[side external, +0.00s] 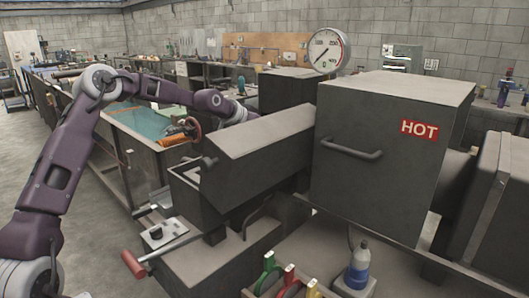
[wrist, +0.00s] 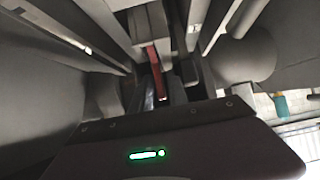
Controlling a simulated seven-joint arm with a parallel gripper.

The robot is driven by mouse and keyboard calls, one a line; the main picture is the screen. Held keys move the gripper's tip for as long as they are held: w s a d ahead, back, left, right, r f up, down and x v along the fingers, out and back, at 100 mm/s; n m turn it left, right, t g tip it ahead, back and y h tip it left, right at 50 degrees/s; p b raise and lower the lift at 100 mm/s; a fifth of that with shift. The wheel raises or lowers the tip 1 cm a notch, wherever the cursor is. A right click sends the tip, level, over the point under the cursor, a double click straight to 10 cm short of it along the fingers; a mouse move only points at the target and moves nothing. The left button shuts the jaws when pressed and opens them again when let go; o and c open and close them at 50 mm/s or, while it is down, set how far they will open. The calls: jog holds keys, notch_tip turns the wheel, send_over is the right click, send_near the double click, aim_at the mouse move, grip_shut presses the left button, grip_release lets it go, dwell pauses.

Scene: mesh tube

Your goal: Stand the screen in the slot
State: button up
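My arm reaches from the left to behind the long dark box (side external: 255,150) in the side external view, and my gripper is hidden there. In the wrist view my gripper (wrist: 160,92) shows as dark fingers above its body with a green light. A narrow red piece (wrist: 155,70) lies in line with the gap between the fingers. I cannot tell whether the fingers hold it or it lies beyond them. I cannot make out the screen or the slot for certain in either view.
A dark box marked HOT (side external: 385,150) with a handle stands at the right, with a dial gauge (side external: 325,50) behind it. A red-handled lever (side external: 133,263), a blue bottle (side external: 358,268) and coloured-handled tools (side external: 288,275) are in front. Grey metal walls crowd the wrist view.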

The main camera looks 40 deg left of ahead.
grip_shut()
jog(key=shift+r, duration=0.1)
dwell(1.2)
